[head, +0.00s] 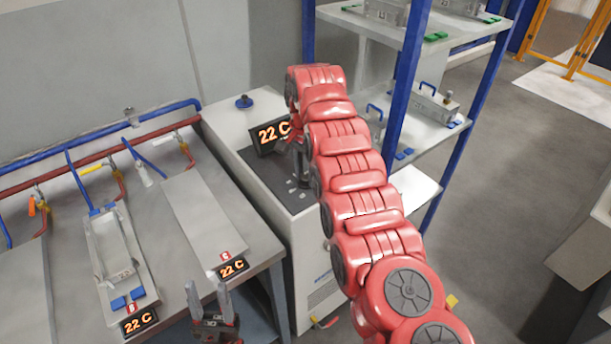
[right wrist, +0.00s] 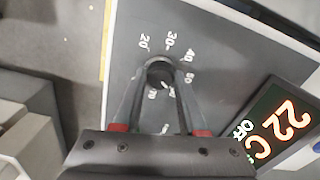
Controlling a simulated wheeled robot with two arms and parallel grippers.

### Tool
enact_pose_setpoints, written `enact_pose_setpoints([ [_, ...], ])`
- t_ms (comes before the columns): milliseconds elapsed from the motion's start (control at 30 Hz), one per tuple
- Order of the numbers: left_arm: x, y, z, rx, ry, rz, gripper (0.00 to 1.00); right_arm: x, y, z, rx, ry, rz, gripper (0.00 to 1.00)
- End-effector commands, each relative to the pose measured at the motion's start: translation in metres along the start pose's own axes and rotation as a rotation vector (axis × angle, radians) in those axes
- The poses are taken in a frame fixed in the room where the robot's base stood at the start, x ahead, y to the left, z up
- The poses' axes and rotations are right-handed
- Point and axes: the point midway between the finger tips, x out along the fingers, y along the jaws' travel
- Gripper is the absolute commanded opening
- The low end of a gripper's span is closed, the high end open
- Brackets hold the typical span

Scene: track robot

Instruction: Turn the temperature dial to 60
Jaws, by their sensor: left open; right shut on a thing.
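The temperature dial (right wrist: 159,71) is a small dark round knob on the grey top of a machine, seen in the right wrist view. White numbers ring it; 20, 30, 40 and 50 are readable, others are partly hidden by the fingers. My right gripper (head: 300,162) reaches down to it and is shut on it, one finger on each side. My left gripper (head: 215,312) is open and empty at the bottom.
The white machine (head: 232,122) stands between a workbench (head: 190,263) and a blue-post shelf (head: 405,60). The bench holds metal plates, a clamped tray (head: 110,245), and two displays reading 22 C. Blue and red pipes run behind it. Open floor lies right.

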Motion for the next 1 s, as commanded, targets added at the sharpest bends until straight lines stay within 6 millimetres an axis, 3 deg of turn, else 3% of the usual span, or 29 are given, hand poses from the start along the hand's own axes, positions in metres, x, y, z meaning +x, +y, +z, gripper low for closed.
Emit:
enact_pose_setpoints([
  [400, -0.0021, 0.0001, 0.0004, 0.0, 0.0, 0.0, 0.5, -0.0005, 0.0004, -0.0007, 0.184, 0.002, -0.001, 0.0],
  [933, -0.0021, 0.0001, 0.0004, 0.0, 0.0, 0.0, 0.5, -0.0009, 0.0002, -0.0009, 0.207, 0.002, -0.002, 0.0],
  [967, -0.0021, 0.0001, 0.0003, 0.0, 0.0, 0.0, 0.5, -0.0009, 0.0002, -0.0009, 0.207, 0.002, -0.002, 0.43],
  [1000, -0.0021, 0.0001, 0.0004, 0.0, 0.0, 0.0, 0.5, -0.0009, 0.0002, -0.0009, 0.207, 0.002, -0.002, 0.5],
])
